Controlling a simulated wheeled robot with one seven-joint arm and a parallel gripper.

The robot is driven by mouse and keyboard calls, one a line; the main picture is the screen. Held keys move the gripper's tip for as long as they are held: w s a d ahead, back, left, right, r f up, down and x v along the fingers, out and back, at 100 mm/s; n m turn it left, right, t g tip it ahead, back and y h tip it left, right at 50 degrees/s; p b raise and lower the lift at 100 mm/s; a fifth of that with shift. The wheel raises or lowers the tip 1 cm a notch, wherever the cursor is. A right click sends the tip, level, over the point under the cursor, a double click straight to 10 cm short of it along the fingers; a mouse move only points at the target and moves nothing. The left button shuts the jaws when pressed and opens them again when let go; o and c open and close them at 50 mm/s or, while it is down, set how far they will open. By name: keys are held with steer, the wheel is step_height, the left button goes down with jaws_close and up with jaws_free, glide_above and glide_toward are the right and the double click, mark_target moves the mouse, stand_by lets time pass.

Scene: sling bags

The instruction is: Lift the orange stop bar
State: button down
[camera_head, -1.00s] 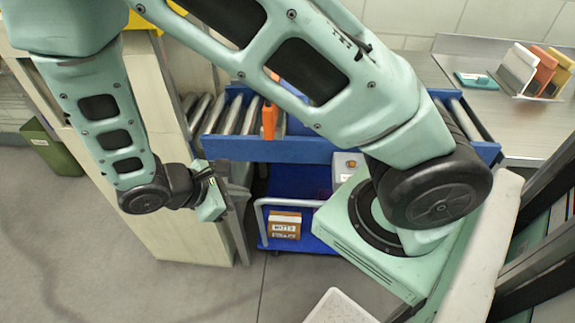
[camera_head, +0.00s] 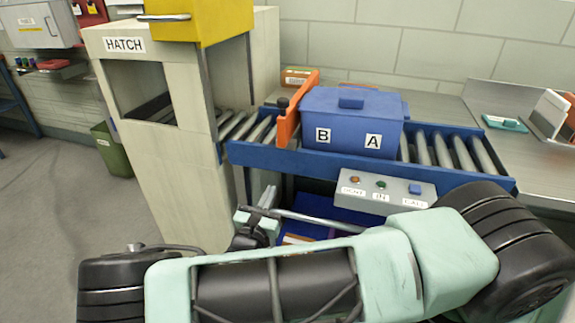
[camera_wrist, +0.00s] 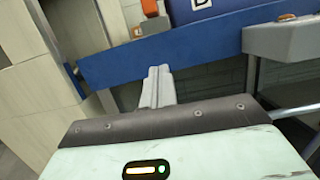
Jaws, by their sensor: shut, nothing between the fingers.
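The orange stop bar (camera_head: 287,128) stands across the roller conveyor, against the left end of a blue lidded box (camera_head: 350,115) marked B and A. A dark knob (camera_head: 282,103) shows at its left side. In the wrist view a bit of the orange bar (camera_wrist: 149,8) shows at the top edge, above the blue conveyor rail. My gripper (camera_head: 268,195) is below and in front of the rail, apart from the bar. Its fingers, together and empty, point up toward the rail in the wrist view (camera_wrist: 158,82).
A grey panel (camera_head: 335,188) with buttons sits on the rail's front, right of my gripper. The pale HATCH cabinet (camera_head: 170,195) stands left, with a yellow box (camera_head: 200,22) on top. My arm hides much of the lower area.

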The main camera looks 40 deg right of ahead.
stand_by(0.4)
steer(key=p+x, duration=0.2)
steer(key=x, duration=0.8)
steer(key=shift+a, duration=0.1)
step_height(320, 180, up, 4)
steer(key=shift+f+p, duration=0.1)
steer(key=shift+p, duration=0.65)
